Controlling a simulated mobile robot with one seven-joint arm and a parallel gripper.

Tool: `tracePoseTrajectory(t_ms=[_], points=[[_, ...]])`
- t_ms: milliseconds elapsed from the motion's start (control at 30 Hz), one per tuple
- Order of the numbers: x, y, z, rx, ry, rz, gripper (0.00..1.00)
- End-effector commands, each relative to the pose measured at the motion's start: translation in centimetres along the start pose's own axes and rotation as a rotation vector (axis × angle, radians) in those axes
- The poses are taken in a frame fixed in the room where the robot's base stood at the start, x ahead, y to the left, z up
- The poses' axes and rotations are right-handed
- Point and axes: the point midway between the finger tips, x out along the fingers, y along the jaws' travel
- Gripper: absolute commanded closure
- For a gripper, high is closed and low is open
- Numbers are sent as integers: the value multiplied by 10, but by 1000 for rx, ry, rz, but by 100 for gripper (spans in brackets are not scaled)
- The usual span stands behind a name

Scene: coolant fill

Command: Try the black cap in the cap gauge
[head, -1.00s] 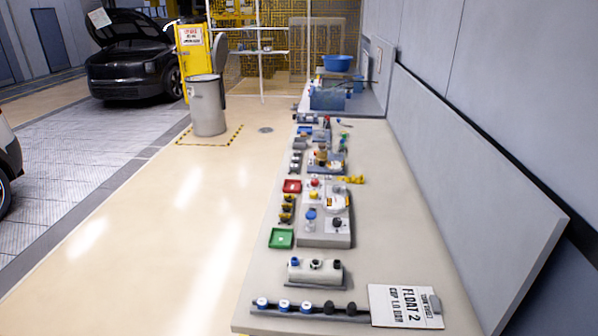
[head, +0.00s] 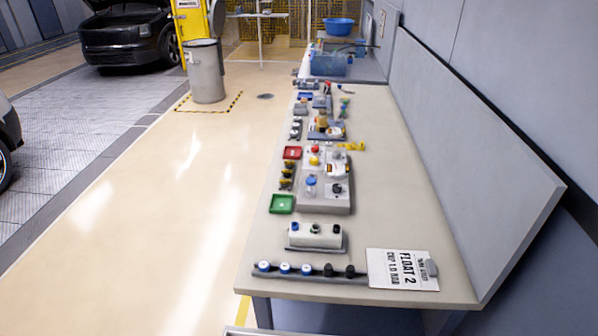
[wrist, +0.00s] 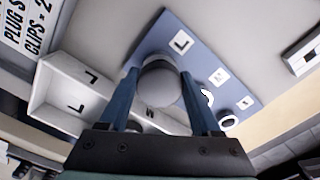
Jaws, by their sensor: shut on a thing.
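In the wrist view, my gripper (wrist: 158,98) has its two blue fingers closed on a round, dome-topped grey cap (wrist: 160,84). It looks grey rather than black here. Behind it is a blue plate (wrist: 205,62) with white labels, one reading L, which looks like the cap gauge. The cap overlaps the plate's L end; I cannot tell whether it touches the plate or sits on anything there. My gripper is not in the head view.
A white divided tray (wrist: 62,92) labelled L lies left of the plate, with a sign (wrist: 22,28) above it.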

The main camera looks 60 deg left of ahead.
Motion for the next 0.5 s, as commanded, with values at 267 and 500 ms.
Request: tracePoseTrajectory(t_ms=[267,500], points=[[0,0,0,0,0,0,96],[4,0,0,0,0,0,96]])
